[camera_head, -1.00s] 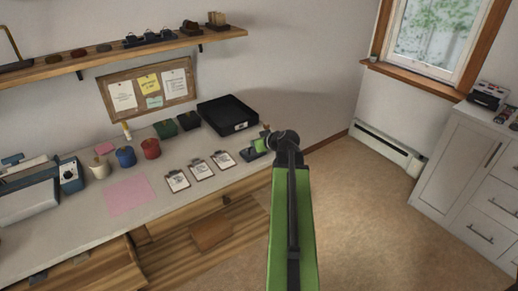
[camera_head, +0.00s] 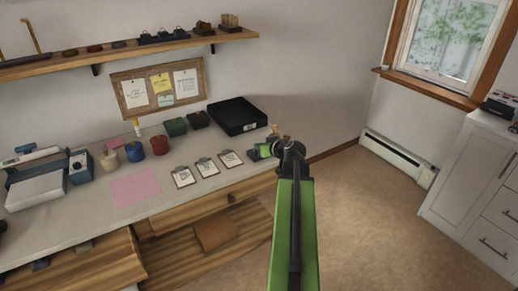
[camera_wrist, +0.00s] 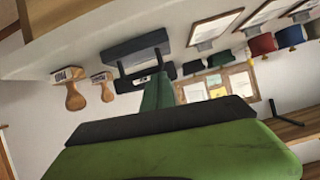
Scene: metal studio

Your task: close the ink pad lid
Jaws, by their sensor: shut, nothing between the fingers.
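A dark low object, which looks like the ink pad (camera_head: 252,154), sits at the right front of the counter, right of the clipboards. It shows in the wrist view as a dark slab (camera_wrist: 135,45) with two dark uprights; I cannot tell the lid's exact angle. My gripper (camera_head: 265,151) is right beside it in the head view, partly hidden behind my arm. In the wrist view my green gripper (camera_wrist: 157,78) is shut and empty, its tip near the right upright; I cannot tell whether they touch.
Wooden-handled stamps (camera_wrist: 75,92) stand close to the pad. A black tray (camera_head: 237,116) is behind. Clipboards (camera_head: 207,167), a pink sheet (camera_head: 135,188) and coloured pots (camera_head: 134,151) lie to the left. The floor to the right is clear.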

